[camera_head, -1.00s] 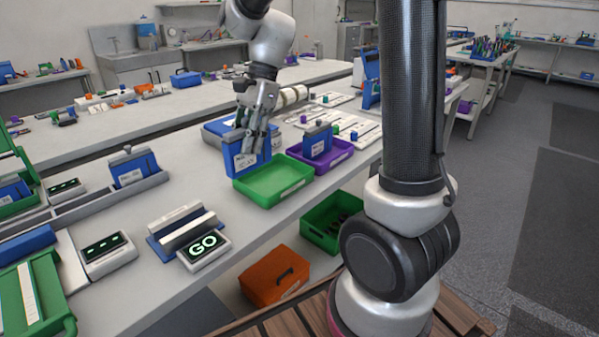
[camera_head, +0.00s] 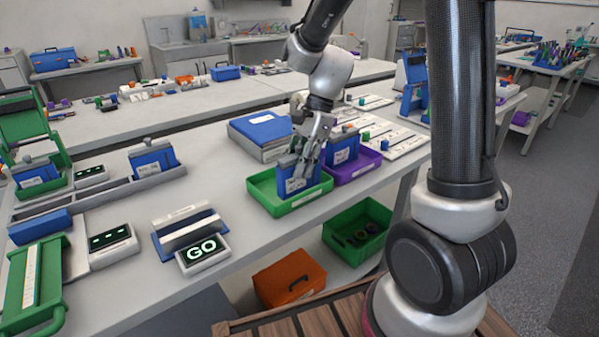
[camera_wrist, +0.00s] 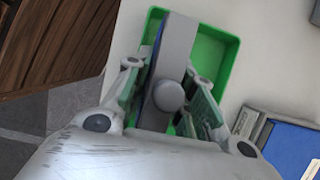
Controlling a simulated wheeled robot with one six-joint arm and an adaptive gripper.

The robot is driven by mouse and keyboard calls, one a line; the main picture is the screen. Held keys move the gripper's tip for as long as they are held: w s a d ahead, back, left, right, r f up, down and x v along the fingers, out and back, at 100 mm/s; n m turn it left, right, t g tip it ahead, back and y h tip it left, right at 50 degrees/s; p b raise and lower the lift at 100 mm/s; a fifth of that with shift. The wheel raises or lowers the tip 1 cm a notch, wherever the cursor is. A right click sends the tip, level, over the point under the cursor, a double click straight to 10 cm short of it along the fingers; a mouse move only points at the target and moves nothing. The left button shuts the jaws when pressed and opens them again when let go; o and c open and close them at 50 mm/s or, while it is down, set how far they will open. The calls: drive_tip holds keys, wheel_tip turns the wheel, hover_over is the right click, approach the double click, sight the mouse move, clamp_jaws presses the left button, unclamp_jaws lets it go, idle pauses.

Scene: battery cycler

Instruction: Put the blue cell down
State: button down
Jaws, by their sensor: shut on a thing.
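The blue cell (camera_head: 296,178) stands upright at the green tray (camera_head: 264,194) in the head view, with a white label on its front. My gripper (camera_head: 309,158) is above it, shut on its top. In the wrist view the cell's grey top with a round knob (camera_wrist: 168,95) sits between the fingers, over the green tray (camera_wrist: 219,60). The cell's lower end is inside the tray's outline; I cannot tell whether it touches the tray floor.
A purple tray (camera_head: 370,164) with another blue cell (camera_head: 343,147) stands just right of the green tray. A blue-topped box (camera_head: 262,128) lies behind. A GO display (camera_head: 203,252) and a grey rail with another blue cell (camera_head: 153,160) are to the left.

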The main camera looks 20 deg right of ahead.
drive_tip(key=shift+f, duration=1.05)
drive_tip(key=shift+f, duration=0.15)
drive_tip(key=c, duration=1.2)
unclamp_jaws()
